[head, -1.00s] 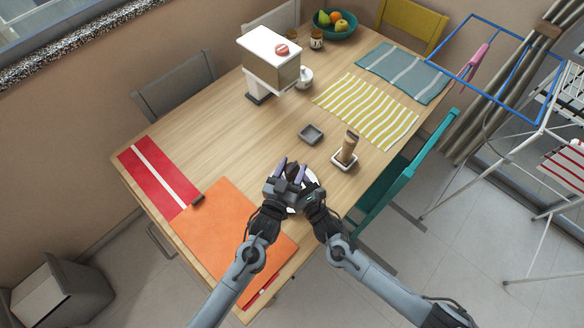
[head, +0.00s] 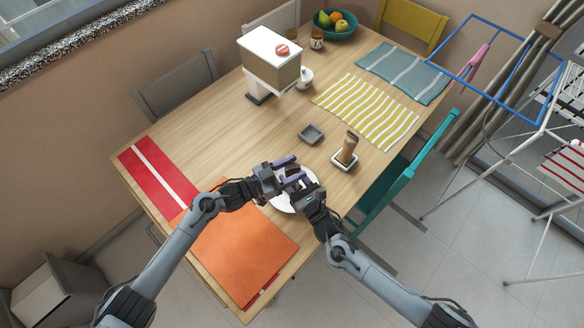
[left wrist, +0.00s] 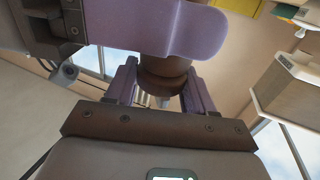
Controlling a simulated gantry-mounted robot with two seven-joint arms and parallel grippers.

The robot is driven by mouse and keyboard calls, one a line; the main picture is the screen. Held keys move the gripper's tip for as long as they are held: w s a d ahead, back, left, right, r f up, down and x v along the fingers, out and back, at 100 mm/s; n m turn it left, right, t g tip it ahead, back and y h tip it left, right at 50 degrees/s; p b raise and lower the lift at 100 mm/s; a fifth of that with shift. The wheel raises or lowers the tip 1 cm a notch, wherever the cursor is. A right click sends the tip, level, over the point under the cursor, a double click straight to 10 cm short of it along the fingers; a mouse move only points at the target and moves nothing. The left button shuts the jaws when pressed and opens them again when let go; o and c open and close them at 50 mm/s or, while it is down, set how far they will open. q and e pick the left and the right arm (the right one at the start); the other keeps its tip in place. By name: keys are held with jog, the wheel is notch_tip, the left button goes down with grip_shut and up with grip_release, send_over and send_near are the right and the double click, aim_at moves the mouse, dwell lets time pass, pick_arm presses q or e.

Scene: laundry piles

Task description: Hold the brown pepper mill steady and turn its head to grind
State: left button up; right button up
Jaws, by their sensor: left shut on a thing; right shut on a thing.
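The brown pepper mill (left wrist: 163,80) shows in the left wrist view as a dark, rounded brown piece. My left gripper (head: 284,168) is shut on it, with a purple finger on either side. My right gripper (head: 296,184) is shut just beside and below the left in the head view, close to the white plate (head: 284,205). One of its purple fingers (left wrist: 165,28) crosses in front of the mill in the left wrist view and hides part of it. In the head view the grippers hide nearly all of the mill.
A tan wooden object (head: 350,143) stands on a small white dish right of the grippers. A small grey dish (head: 311,134) lies behind them. An orange cloth (head: 240,250) and red mat (head: 150,170) lie left. A box-topped stand (head: 272,75) is farther back.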

pick_arm(q)
jog(key=shift+m+g+h, duration=0.4)
jog(key=shift+m+g, duration=0.2)
jog(key=shift+g, duration=0.2)
pick_arm(e)
jog(key=shift+s+a, duration=0.1)
pick_arm(q)
jog(key=o, duration=1)
jog(key=shift+c, duration=0.2)
jog(key=shift+a, duration=0.15)
jog(key=v, duration=1.1)
jog(key=shift+s+a, duration=0.2)
jog(key=shift+a, duration=0.15)
pick_arm(e)
jog(key=o, duration=1.3)
